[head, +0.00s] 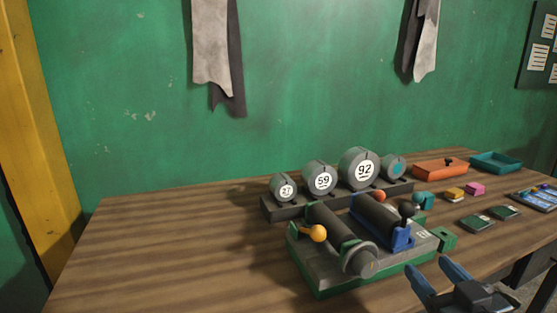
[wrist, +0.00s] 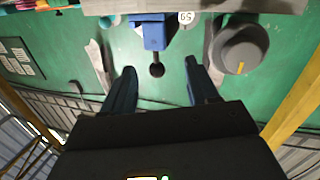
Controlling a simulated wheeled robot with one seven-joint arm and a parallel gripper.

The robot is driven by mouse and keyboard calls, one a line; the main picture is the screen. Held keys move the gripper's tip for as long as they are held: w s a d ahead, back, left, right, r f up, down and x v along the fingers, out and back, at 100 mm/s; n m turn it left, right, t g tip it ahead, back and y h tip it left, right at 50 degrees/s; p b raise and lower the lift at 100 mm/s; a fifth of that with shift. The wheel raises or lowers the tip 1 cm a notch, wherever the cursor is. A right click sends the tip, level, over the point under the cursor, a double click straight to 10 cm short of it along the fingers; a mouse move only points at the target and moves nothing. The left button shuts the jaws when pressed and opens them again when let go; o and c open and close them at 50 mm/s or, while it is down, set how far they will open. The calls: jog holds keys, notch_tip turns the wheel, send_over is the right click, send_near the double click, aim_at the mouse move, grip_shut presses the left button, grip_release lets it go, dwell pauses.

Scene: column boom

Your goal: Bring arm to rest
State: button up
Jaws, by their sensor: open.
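My gripper (head: 427,265) is at the lower right of the head view, over the front edge of the wooden table. It is in front of the green-based machine (head: 320,280) and apart from it. Its two blue-grey fingers are spread with nothing between them. In the wrist view, which looks upside down, the fingers of my gripper (wrist: 160,66) stand apart. A black knob on a blue bracket (wrist: 154,32) shows in the gap, seemingly beyond the fingertips. Most of my arm is out of view.
The machine carries a yellow-orange knob (head: 318,233) and a blue bracket (head: 402,238). Numbered round gauges (head: 358,168) stand behind it. An orange box (head: 440,169), a teal tray (head: 497,162) and small blocks lie right. The table's left part (head: 150,250) is clear.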

jog(key=s+a+f+m+g+h, duration=0.15)
jog(key=s+f, duration=0.35)
jog(key=s, duration=0.5)
jog(key=s+a+f+m+h, duration=0.1)
jog(key=s+a+f, duration=0.1)
jog(key=s+f, duration=0.5)
jog(key=s+a+r, duration=0.1)
jog(key=s+r, duration=0.2)
jog(key=s, duration=0.8)
jog(key=s+a+r+g+y, duration=0.1)
jog(key=s+r, duration=0.2)
jog(key=s, duration=0.8)
jog(key=shift+a+r, duration=0.15)
jog(key=shift+a, duration=0.05)
